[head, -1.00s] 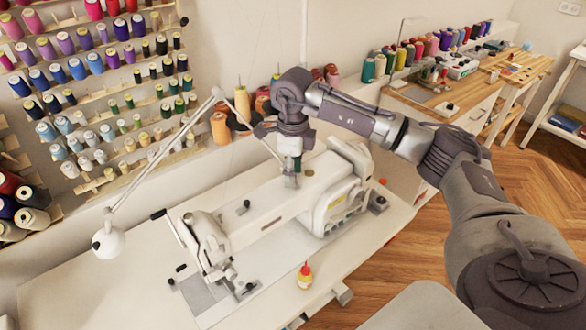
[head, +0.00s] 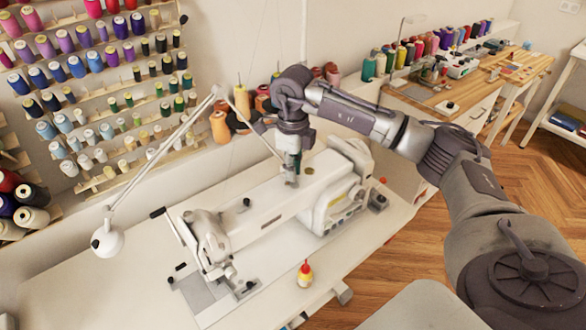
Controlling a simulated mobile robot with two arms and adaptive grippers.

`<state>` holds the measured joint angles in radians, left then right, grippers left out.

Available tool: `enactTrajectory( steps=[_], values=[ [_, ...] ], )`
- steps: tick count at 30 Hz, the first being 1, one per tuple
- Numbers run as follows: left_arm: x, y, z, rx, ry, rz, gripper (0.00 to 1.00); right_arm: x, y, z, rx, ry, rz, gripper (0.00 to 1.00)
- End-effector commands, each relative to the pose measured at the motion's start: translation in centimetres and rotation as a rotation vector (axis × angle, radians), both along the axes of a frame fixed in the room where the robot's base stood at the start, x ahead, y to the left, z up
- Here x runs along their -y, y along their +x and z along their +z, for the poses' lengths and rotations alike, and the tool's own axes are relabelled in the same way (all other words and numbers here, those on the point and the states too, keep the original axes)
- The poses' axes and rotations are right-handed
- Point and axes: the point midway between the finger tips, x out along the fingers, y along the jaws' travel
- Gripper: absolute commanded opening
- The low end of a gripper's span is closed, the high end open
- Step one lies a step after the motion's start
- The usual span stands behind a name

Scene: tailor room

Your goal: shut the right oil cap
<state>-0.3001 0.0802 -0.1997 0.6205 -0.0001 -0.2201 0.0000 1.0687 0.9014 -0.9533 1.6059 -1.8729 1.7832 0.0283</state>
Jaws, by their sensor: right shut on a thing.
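The white sewing machine (head: 262,212) stands on the pale table. My right gripper (head: 291,183) points down at the top of the machine's arm, near its right end. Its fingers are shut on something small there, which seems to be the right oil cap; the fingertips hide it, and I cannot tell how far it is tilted. A small brownish round part (head: 309,170) sits on the machine top just right of the fingertips. A small dark part (head: 246,202) shows farther left on the machine. My left gripper is not in view.
A small yellow bottle with a red top (head: 305,273) stands on the table (head: 110,290) in front of the machine. A white lamp (head: 108,240) reaches over the left side. Thread spools fill the wall rack behind. The table's front left is clear.

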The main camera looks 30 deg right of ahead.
Motion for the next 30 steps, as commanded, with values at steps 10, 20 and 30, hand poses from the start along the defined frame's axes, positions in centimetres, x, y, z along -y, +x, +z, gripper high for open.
enactTrajectory(
  steps=[10,20,30],
  values=[
    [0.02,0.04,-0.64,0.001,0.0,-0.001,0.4,0.01,0.06,0.06,0.003,0.0,-0.311,0.0],
    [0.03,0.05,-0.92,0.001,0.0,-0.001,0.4,0.02,0.07,0.11,0.003,0.0,-0.624,0.0],
    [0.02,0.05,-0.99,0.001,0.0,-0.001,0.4,0.02,0.1,0.18,0.004,0.002,-0.939,0.0]
  ],
)
